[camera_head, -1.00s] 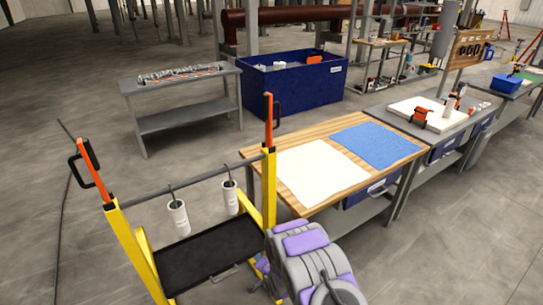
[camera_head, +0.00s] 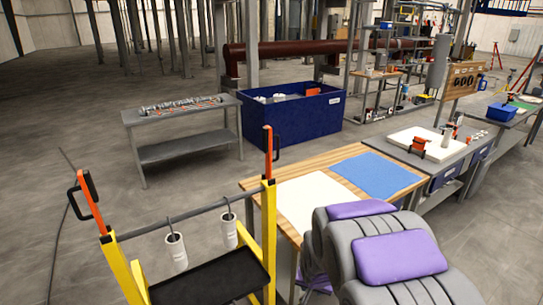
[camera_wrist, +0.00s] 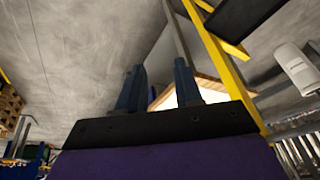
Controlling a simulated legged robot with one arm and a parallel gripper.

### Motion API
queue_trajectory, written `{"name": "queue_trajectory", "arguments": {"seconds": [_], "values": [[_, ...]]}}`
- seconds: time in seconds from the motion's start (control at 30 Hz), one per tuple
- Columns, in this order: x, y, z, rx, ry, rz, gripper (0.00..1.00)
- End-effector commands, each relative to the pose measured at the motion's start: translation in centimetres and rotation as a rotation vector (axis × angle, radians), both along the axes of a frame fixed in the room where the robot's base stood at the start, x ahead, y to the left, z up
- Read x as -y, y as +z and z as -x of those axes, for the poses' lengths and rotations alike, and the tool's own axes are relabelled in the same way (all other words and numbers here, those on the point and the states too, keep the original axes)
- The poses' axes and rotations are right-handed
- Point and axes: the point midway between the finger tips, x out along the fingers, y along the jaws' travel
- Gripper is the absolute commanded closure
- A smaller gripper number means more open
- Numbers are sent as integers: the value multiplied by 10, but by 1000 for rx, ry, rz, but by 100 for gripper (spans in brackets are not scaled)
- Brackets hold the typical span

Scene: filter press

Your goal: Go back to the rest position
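My grey arm with purple pads (camera_head: 400,258) is at the lower right of the head view, in front of the workbench (camera_head: 262,184). My gripper (camera_wrist: 160,74) shows in the wrist view with its two dark blue fingers apart. Nothing is held between them; the wooden bench edge and a white surface show behind the gap. In the head view, my gripper is hidden.
A yellow cart (camera_head: 270,235) with orange handles, a black tray (camera_head: 215,282) and two hanging white cylinders (camera_head: 177,250) stands at the lower left. Behind are a grey table (camera_head: 185,150) and a dark blue bin (camera_head: 290,130). Open floor lies to the left.

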Motion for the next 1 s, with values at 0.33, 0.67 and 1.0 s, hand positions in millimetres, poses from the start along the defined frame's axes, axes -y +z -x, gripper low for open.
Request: {"name": "queue_trajectory", "arguments": {"seconds": [0.33,0.67,1.0], "values": [[23,76,119,-201,98,40,66],[28,123,250,-397,232,24,66],[26,141,332,-516,331,-3,66]]}}
